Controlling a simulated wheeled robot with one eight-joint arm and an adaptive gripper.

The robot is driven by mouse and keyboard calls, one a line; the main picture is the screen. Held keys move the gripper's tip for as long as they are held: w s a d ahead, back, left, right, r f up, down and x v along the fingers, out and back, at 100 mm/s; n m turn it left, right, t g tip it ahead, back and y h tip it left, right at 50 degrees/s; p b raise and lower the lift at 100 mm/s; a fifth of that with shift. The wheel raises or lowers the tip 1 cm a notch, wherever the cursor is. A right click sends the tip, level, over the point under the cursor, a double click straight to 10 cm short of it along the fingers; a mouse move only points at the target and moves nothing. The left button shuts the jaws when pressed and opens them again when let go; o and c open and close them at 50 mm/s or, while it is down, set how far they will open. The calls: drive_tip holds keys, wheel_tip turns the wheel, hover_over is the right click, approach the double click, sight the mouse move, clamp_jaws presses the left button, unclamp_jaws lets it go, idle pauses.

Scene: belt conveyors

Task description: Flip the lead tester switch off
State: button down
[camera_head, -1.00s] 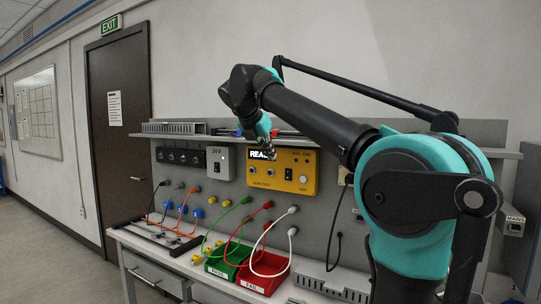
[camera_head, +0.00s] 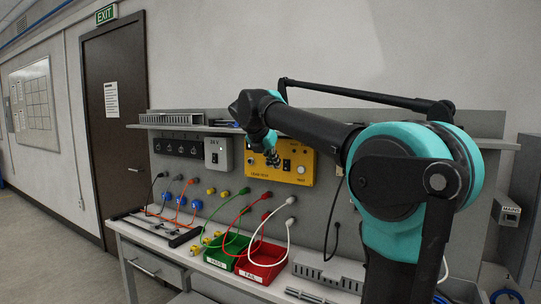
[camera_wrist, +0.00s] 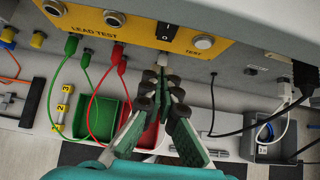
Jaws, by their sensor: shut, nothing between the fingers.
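The lead tester is a yellow box (camera_head: 304,176) on the grey back panel. It also shows at the top of the wrist view (camera_wrist: 85,35), with "LEAD TEST" lettering. Its black rocker switch (camera_head: 286,165) shows right of my gripper in the head view and at the top of the wrist view (camera_wrist: 166,32). Which way the rocker is tipped is too small to tell. My gripper (camera_head: 272,158) is in front of the tester's upper left part and hides its display. In the wrist view, my gripper's fingers (camera_wrist: 163,82) are together and empty, below the switch and apart from it.
A green bin (camera_head: 222,263) and a red bin (camera_head: 262,272) stand on the bench below, with green, red and white leads looping over them. A grey 24 V box (camera_head: 218,153) is left of the tester. A shelf (camera_head: 190,128) runs above. A black cable (camera_wrist: 240,130) hangs at right.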

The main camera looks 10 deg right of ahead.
sight(285, 166)
drive_tip(key=shift+w+d+f, duration=0.35)
drive_tip(key=shift+w+d, duration=0.2)
drive_tip(key=shift+w, duration=0.2)
drive_tip(key=shift+w+d+f, duration=0.3)
drive_tip(key=shift+w+d, duration=0.2)
drive_tip(key=shift+w, duration=0.2)
drive_tip(key=shift+w+d+f, duration=0.35)
drive_tip(key=shift+w+d, duration=0.2)
drive_tip(key=shift+w, duration=0.2)
drive_tip(key=shift+w+d+f, duration=0.15)
drive_tip(key=shift+d, duration=0.05)
drive_tip(key=shift+r, duration=0.85)
drive_tip(key=shift+a, duration=0.1)
